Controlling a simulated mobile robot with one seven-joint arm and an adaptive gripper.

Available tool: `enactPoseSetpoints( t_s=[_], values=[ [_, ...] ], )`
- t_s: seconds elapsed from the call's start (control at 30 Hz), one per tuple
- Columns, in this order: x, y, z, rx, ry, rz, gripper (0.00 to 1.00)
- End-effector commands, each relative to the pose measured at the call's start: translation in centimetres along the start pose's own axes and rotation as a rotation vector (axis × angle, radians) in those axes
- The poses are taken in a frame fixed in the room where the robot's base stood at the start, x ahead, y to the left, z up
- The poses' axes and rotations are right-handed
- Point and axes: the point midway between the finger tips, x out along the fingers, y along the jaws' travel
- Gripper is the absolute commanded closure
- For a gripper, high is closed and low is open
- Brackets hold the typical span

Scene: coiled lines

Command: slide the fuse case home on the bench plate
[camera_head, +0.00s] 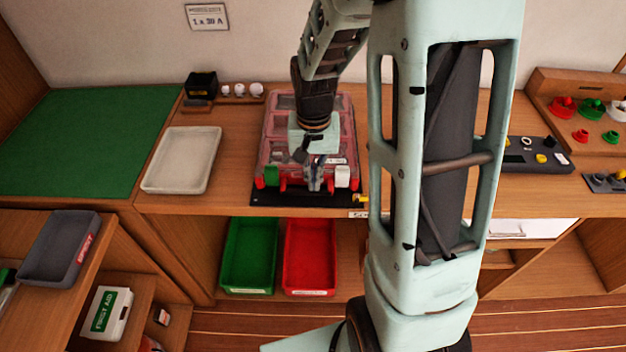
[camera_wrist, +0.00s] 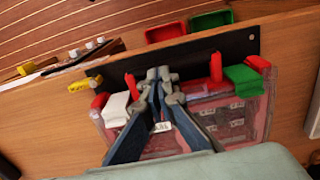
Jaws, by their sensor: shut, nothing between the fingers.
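The fuse case (camera_head: 345,118) is a see-through red box with one green and one white latch on its front edge. It lies flat on the black bench plate (camera_head: 275,199), whose front strip shows clear of the case; the plate also shows in the wrist view (camera_wrist: 192,60). My gripper (camera_head: 314,186) is shut and empty, pointing down at the case's front edge between the latches. In the wrist view, my gripper (camera_wrist: 161,75) covers part of the case (camera_wrist: 250,118). Two red posts stand near that edge. I cannot tell whether the fingertips touch the case.
A pale empty tray (camera_head: 182,160) and a small black box (camera_head: 201,84) are left of the case. A yellow piece (camera_head: 361,199) is at the plate's right front corner. Green (camera_head: 249,255) and red (camera_head: 310,257) bins sit below the bench. My arm hides the bench to the right.

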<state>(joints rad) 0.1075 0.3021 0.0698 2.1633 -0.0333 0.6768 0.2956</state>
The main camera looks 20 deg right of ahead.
Motion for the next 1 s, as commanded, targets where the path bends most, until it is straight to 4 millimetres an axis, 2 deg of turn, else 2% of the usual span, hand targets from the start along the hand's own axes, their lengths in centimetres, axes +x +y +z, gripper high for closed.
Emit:
enactPoseSetpoints(
  t_s=[0.3,0.5,0.63,1.0],
  values=[
    [0.0,0.0,-0.2,0.000,0.000,0.000,1.00],
    [0.0,-0.1,-2.8,0.000,0.002,-0.001,1.00],
    [0.0,0.0,-3.8,0.000,0.002,-0.001,1.00],
    [-0.1,0.1,-4.2,0.001,0.009,-0.001,1.00]
  ],
)
